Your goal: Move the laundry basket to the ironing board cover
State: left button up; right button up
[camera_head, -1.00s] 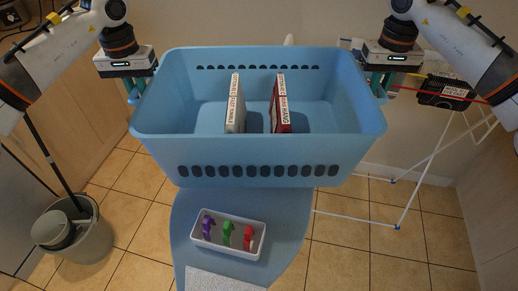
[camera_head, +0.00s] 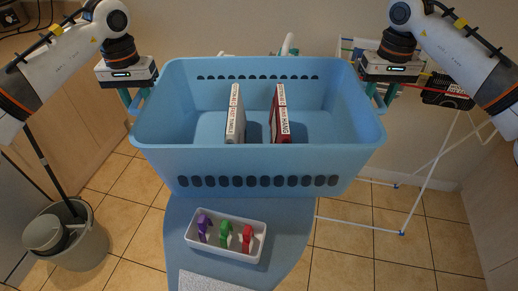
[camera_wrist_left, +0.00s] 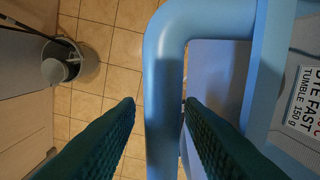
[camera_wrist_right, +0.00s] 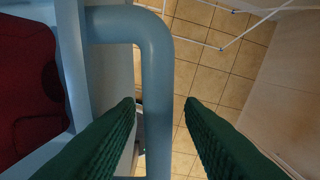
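The light-blue laundry basket (camera_head: 258,165) fills the middle of the head view, level and above the ironing board cover (camera_head: 290,235). The cover is blue-grey; its far part is hidden under the basket. Two boxes, one white (camera_head: 235,115) and one red (camera_head: 280,115), stand inside the basket.
A white tray (camera_head: 225,251) with purple, green and red items lies on the cover in front of the basket. A white textured patch (camera_head: 215,283) is nearer. A grey bucket (camera_head: 85,245) stands at left. A white drying rack (camera_head: 425,185) stands at right.

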pick_arm(q)
jog(key=shift+r, duration=0.1)
pick_arm(e)
jog(key=shift+r, duration=0.1)
pick_arm(q)
notch_tip(320, 180, up, 12)
jog(key=shift+f, duration=0.1)
pick_arm(e)
notch_tip(320, 180, up, 12)
dwell(0.6)
dwell(0.5)
